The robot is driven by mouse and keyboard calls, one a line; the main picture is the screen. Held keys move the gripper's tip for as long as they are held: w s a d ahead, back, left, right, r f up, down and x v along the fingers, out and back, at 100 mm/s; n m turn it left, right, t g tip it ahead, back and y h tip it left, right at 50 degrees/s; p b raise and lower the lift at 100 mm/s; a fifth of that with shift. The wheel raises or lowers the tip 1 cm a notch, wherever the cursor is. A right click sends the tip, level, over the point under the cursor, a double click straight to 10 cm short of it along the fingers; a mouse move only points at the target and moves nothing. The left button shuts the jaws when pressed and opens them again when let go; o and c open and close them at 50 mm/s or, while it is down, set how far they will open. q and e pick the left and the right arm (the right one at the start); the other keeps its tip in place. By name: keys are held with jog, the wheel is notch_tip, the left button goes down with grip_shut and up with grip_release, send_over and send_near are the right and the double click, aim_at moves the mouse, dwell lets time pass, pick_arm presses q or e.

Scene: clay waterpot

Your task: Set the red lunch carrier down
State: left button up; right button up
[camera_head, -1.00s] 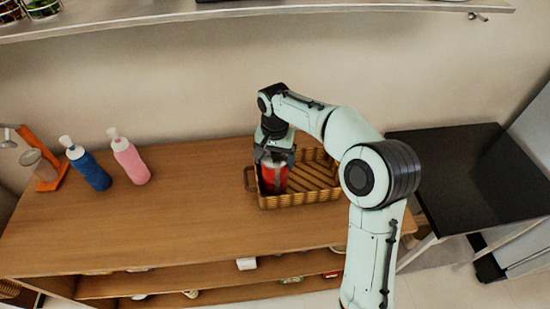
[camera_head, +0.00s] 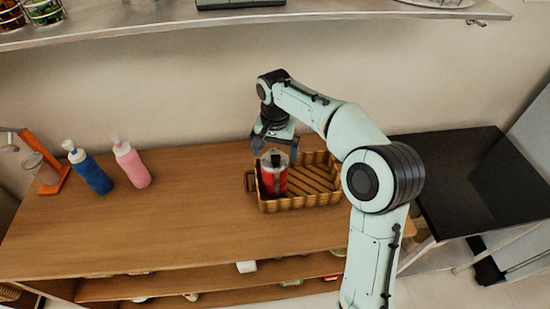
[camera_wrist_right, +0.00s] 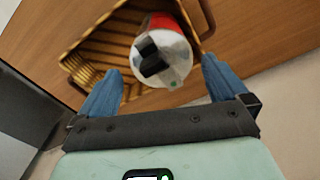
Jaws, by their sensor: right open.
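The red lunch carrier (camera_head: 273,176) stands upright in the left end of the wicker basket (camera_head: 300,203) on the wooden counter. It has a red body and a light top with a dark handle. My right gripper (camera_head: 276,152) is just above it, open, with its fingers apart on either side of the top. In the right wrist view the carrier's light lid (camera_wrist_right: 163,62) lies ahead of the two blue fingers (camera_wrist_right: 162,88), with gaps to both. My left gripper is not in view.
A pink bottle (camera_head: 132,165) and a blue bottle (camera_head: 90,172) stand on the counter's left, beside an orange-framed device (camera_head: 45,168). The basket's right part is empty. A black-topped table (camera_head: 465,185) is at right. A shelf (camera_head: 300,14) runs along the wall above.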

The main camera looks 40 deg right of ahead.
notch_tip(320, 180, up, 6)
jog(key=shift+w+r+p, duration=0.1)
jog(key=shift+r+p, duration=0.1)
jog(key=shift+p, duration=0.35)
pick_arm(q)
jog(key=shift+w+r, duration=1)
pick_arm(e)
jog(key=shift+r, duration=0.35)
